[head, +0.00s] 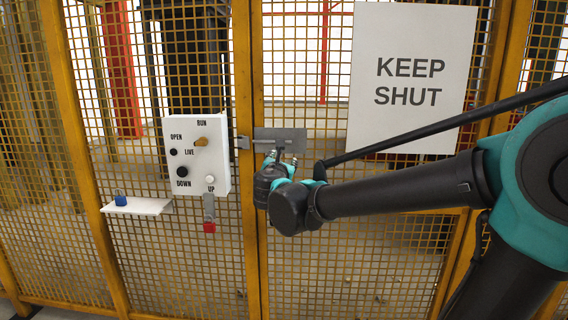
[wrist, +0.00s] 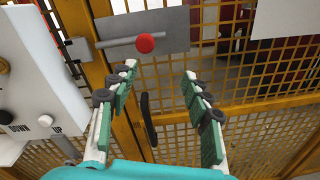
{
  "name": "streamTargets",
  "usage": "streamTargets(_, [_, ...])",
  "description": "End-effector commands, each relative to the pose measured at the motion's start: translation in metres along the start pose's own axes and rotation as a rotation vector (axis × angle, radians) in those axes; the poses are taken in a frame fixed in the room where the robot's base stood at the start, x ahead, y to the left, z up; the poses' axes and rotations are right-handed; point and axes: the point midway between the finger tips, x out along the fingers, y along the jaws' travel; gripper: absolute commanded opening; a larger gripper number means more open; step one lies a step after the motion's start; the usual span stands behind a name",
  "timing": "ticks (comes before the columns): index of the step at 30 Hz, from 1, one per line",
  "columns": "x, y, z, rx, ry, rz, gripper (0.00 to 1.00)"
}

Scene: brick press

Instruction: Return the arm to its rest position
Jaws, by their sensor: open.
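My arm (head: 390,195) reaches in from the right of the head view. My gripper (head: 285,162) is in front of the gate latch plate (head: 290,134) on the yellow mesh fence. In the wrist view my gripper (wrist: 160,85) is open, with nothing between its two green-padded fingers. A grey bolt rod with a red knob (wrist: 145,43) lies across the latch plate (wrist: 165,28), just beyond the fingertips. I see no contact between the fingers and the knob.
A small shelf (head: 150,206) holds a blue padlock (head: 121,200). A KEEP SHUT sign (head: 411,70) hangs on the mesh behind my arm.

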Motion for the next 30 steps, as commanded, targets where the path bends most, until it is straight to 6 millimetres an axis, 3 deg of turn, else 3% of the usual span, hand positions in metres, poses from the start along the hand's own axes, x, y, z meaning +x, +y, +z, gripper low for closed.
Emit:
streamTargets(4, [0.003,-0.079,-0.021,0.257,0.056,-0.163,0.49])
streamTargets(8, [-0.009,-0.163,-0.053,0.585,0.097,-0.366,0.49])
streamTargets(12, [-0.039,-0.246,-0.095,0.964,0.102,-0.608,0.49])
streamTargets(18, [-0.113,-0.335,-0.17,1.565,0.029,-1.004,0.49])
streamTargets(21, [-0.153,-0.356,-0.205,1.85,-0.036,-1.198,0.49])
streamTargets(24, [-0.186,-0.363,-0.232,2.077,-0.102,-1.36,0.49])
streamTargets(30, [-0.219,-0.36,-0.258,2.315,-0.178,-1.538,0.49])
